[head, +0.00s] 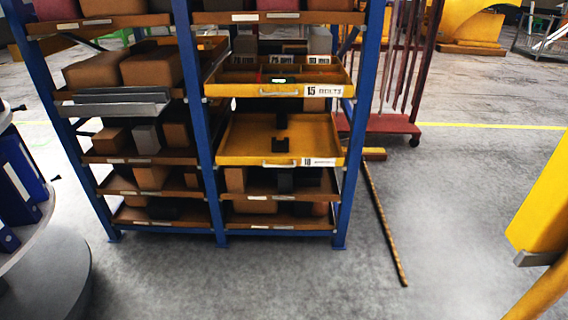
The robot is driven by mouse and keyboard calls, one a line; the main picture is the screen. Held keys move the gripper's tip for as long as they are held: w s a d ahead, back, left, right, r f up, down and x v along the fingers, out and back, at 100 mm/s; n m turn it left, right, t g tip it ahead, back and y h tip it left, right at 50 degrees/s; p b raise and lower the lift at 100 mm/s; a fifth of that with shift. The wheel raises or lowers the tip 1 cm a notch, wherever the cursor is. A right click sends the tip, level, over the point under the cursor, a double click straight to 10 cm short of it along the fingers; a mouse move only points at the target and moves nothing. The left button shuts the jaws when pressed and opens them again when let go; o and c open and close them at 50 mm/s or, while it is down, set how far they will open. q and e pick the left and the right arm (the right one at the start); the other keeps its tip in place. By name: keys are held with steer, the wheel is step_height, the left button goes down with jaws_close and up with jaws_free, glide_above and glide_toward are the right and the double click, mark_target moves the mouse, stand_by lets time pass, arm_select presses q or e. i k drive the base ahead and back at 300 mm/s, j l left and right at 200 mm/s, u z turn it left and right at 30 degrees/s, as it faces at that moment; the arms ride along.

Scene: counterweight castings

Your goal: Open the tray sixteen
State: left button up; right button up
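Two yellow trays stick out of the right bay of a blue-framed rack. The upper tray (325,90) has a label reading 15 BOLTS and a handle on its front. The lower tray (240,146) has a front handle and a white label (319,162) whose number is too small to read surely; it may be 16. Its floor shows, with small black pieces (281,143) lying on it. The lower tray looks pulled forward from the rack. Neither of my grippers shows in the head view.
The rack's other shelves hold brown and grey blocks (152,70). A round grey table (50,270) with blue binders (22,185) stands at left. A dark red cart (385,124) stands behind right. A thin striped bar (384,225) lies on open floor.

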mark_target(281, 136)
steer(key=i+j+z, duration=0.15)
steer(key=i, duration=0.3)
steer(key=i+j+z, duration=0.1)
steer(key=i, duration=0.3)
